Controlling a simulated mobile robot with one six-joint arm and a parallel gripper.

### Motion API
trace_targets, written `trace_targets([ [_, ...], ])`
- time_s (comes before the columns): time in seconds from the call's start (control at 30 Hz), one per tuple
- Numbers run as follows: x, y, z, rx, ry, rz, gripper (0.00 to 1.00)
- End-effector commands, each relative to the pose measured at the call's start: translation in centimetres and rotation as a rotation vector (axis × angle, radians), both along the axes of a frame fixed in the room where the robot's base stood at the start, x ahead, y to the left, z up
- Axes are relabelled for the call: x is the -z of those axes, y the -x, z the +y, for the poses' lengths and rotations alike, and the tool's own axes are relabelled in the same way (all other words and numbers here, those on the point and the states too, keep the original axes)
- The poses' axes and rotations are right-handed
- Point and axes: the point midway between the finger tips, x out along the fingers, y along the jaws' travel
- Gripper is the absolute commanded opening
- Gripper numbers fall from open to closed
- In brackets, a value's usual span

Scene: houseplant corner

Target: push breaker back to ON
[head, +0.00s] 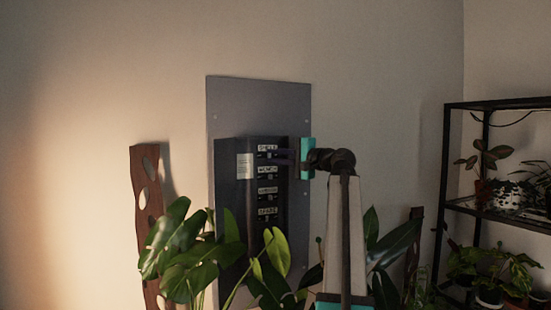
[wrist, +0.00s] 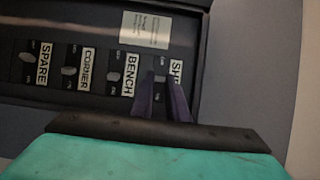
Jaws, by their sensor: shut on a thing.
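A dark breaker panel (head: 230,195) hangs on the wall, its labelled rows stacked from top to bottom. In the wrist view the rows read SPARE (wrist: 43,63), CORNER (wrist: 87,69), BENCH (wrist: 131,68) and a partly covered label starting "SH" (wrist: 175,70). My gripper (head: 280,157) reaches in from the right at the top row. In the wrist view its purple fingers (wrist: 161,88) are shut on the small switch lever (wrist: 160,76) of the "SH" breaker. The fingers hide part of that row, so I cannot tell the lever's position.
Leafy plants (head: 185,255) stand low in front of the panel and beside my arm. A black shelf (head: 500,205) with potted plants is at the right. The wall above the panel is clear.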

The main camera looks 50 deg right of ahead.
Motion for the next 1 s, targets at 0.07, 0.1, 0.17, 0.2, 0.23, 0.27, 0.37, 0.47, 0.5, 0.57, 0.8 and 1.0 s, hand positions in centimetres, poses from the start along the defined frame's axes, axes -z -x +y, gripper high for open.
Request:
trace_targets([
  [0.07,0.1,0.0,0.0,0.0,0.0,0.003,0.0],
  [0.1,0.1,0.0,0.0,0.0,0.0,0.003,0.0],
  [0.17,0.1,0.0,0.0,0.0,0.0,0.003,0.19],
  [0.2,0.1,0.0,0.0,0.0,0.0,0.002,0.26],
  [0.23,0.1,0.0,0.0,0.0,0.0,0.002,0.31],
  [0.27,0.1,0.0,0.0,0.0,0.0,0.002,0.33],
  [0.37,0.1,0.0,0.0,0.0,0.0,0.002,0.33],
  [0.47,0.1,0.0,0.0,0.0,0.0,0.001,0.33],
  [0.5,0.1,0.0,0.0,0.001,0.0,0.001,0.33],
  [0.57,0.1,0.0,0.0,0.001,0.0,0.001,0.33],
  [0.8,0.2,1.2,-0.1,0.002,0.0,0.001,0.33],
  [1.0,0.3,3.7,-0.3,0.003,0.0,0.001,0.33],
])
